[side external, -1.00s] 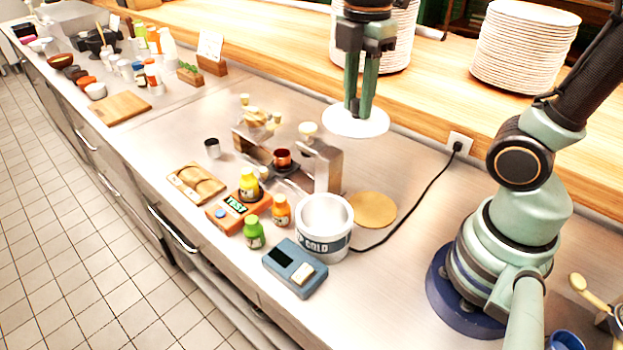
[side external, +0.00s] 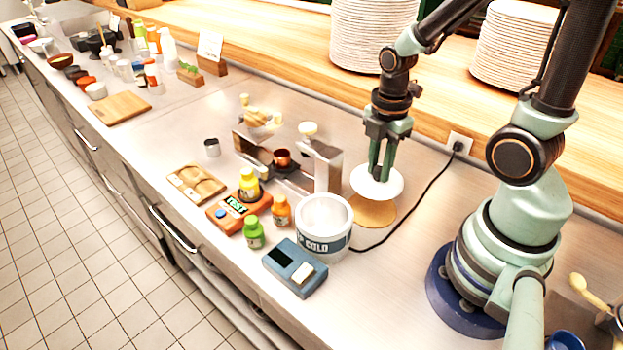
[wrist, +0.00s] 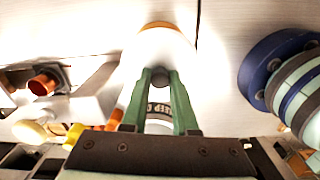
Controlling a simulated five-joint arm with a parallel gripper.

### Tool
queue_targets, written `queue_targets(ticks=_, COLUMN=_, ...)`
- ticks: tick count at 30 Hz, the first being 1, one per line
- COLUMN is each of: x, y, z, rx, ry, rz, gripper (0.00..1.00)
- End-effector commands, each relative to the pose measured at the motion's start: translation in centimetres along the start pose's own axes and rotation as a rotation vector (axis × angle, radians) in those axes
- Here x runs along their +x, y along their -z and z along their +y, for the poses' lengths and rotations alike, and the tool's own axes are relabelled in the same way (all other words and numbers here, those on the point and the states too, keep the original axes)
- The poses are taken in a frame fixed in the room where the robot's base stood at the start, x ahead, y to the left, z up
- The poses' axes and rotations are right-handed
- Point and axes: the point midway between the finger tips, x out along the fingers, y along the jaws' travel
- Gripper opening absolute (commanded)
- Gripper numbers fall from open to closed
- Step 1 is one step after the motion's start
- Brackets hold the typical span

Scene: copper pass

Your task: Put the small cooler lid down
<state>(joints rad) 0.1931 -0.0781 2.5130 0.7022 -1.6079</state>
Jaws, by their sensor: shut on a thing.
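The small cooler lid is a white disc (side external: 377,181) held level under my gripper (side external: 378,176), which is shut on its knob. In the side view it overlaps the back part of a round tan mat (side external: 373,212); the gap between lid and mat is hard to judge. In the wrist view the lid (wrist: 158,50) is washed out by glare, with the dark knob between my green fingers (wrist: 160,80). The white cooler tub marked "COLD" (side external: 325,245) stands open in front of the mat.
A black cable (side external: 405,220) runs right of the mat to the wall socket (side external: 459,143). A metal stand (side external: 327,165) with a copper cup (side external: 282,158) is to the left. A blue scale (side external: 295,267) and small bottles (side external: 254,232) stand near the tub. Plate stacks (side external: 372,35) rise behind.

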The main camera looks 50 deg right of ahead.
Motion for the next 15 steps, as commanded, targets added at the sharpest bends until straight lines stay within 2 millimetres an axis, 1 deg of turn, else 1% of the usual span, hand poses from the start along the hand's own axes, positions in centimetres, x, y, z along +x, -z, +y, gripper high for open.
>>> queue_targets(ticks=1, x=1.0, y=0.0, z=-0.1, rx=0.0, ry=0.007, rz=0.0, gripper=0.0)
queue_targets(ticks=3, x=2.1, y=0.0, z=-0.1, rx=0.0, ry=0.006, rz=0.0, gripper=0.0)
queue_targets(ticks=6, x=3.2, y=0.0, z=0.0, rx=0.0, ry=0.003, rz=0.0, gripper=0.0)
queue_targets(ticks=13, x=4.4, y=0.0, z=0.0, rx=0.0, ry=0.0, rz=0.0, gripper=0.0)
queue_targets(ticks=15, x=5.0, y=0.0, z=-0.1, rx=0.0, ry=0.003, rz=0.0, gripper=0.0)
